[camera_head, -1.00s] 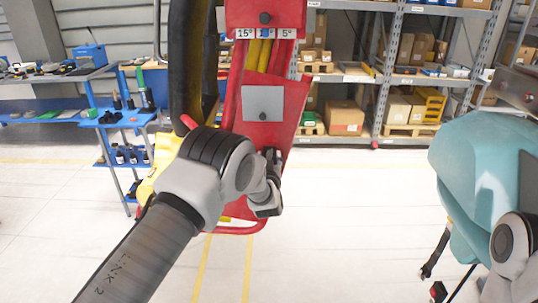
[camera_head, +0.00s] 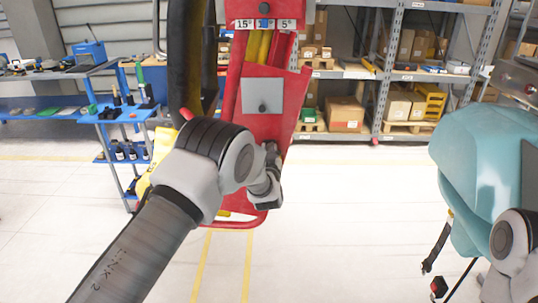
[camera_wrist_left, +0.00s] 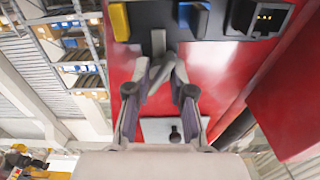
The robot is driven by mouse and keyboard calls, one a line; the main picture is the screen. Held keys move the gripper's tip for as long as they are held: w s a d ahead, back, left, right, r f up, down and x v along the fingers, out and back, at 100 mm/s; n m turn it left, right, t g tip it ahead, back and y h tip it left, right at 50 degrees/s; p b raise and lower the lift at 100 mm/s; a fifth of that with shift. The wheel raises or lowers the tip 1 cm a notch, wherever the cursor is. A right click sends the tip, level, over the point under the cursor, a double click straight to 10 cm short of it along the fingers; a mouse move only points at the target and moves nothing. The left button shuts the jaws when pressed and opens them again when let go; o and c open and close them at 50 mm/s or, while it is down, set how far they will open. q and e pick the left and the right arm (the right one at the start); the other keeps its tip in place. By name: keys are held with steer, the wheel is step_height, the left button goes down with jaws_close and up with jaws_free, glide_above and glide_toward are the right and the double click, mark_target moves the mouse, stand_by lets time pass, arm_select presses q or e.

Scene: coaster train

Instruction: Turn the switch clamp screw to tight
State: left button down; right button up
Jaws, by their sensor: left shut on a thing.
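The tall red panel (camera_head: 285,85) stands ahead of me, with a grey plate and black knob (camera_head: 262,107) on its face. My left gripper (camera_head: 268,190) is at the panel's lower part in the head view, seen mostly from behind. In the left wrist view the fingers (camera_wrist_left: 167,62) are closed together at a small dark upright piece (camera_wrist_left: 158,42), which looks like the switch clamp screw. The fingertips partly cover it, and its turn position cannot be read. The plate (camera_wrist_left: 160,127) also shows in the wrist view. My right gripper is out of view.
In the wrist view, a yellow block (camera_wrist_left: 120,22) and a black block with small lights (camera_wrist_left: 265,17) flank the dark piece. A teal covered object (camera_head: 480,170) stands at right. A blue bench (camera_head: 60,75) and loaded shelves (camera_head: 400,70) are behind.

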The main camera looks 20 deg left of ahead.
arm_select(q)
steer(key=shift+m+b, duration=2.75)
steer(key=shift+m, duration=2.05)
steer(key=c, duration=1)
jaws_free()
steer(key=v, duration=1.1)
steer(key=shift+s, duration=0.4)
